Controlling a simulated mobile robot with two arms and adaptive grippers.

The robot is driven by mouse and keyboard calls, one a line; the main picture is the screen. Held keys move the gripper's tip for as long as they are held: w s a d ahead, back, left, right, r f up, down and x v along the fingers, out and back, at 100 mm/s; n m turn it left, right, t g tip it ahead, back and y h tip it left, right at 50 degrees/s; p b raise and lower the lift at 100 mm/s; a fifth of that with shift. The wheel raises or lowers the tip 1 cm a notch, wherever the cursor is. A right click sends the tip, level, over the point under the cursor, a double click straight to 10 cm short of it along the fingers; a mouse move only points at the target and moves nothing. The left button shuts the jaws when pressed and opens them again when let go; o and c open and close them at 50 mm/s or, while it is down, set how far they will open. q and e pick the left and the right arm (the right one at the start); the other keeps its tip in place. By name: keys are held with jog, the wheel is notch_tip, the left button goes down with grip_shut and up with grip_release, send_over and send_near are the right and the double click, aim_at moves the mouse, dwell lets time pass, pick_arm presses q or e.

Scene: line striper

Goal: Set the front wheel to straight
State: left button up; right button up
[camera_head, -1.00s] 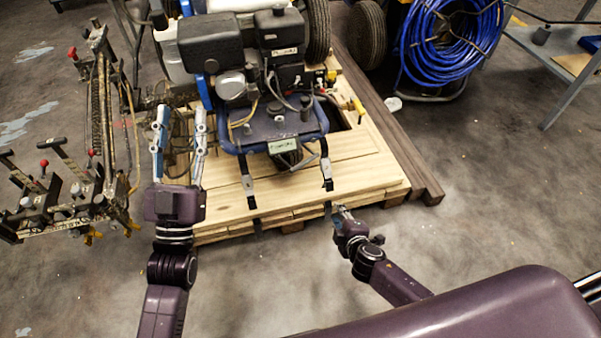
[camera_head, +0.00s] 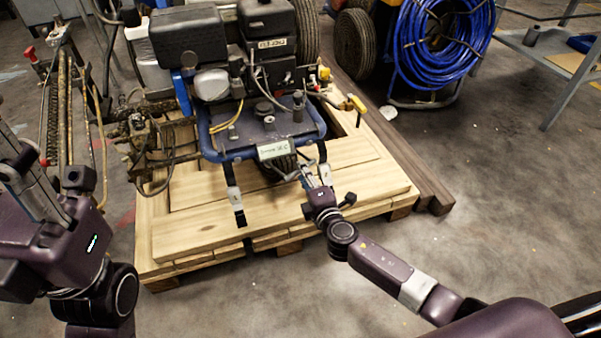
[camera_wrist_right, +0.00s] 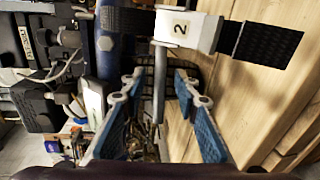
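The line striper (camera_head: 268,118) stands on a wooden pallet (camera_head: 200,235), with its blue frame facing me. A dark ribbed part, seemingly the front wheel (camera_head: 283,168), shows under the labelled front edge. Most of it is hidden, so its angle cannot be told. My right gripper (camera_head: 312,172) is at the front of the frame, beside the right strap. In the right wrist view its blue-padded fingers (camera_wrist_right: 160,84) are spread. A grey rod (camera_wrist_right: 159,95) shows between them, with no clear contact. My left gripper (camera_head: 22,165) is at the left edge, partly cut off.
Two straps hang over the pallet boards; the left strap (camera_head: 235,200) has a white tag. A hose and metal assembly (camera_head: 150,145) juts out left of the machine. A blue hose reel (camera_head: 440,45) and dark beams (camera_head: 405,165) are right.

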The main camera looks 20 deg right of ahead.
jog(key=shift+w+f+b, duration=0.15)
jog(key=shift+w+b, duration=0.05)
jog(key=shift+w, duration=0.5)
jog(key=shift+w+f+b, duration=0.15)
jog(key=shift+w, duration=0.5)
grip_shut()
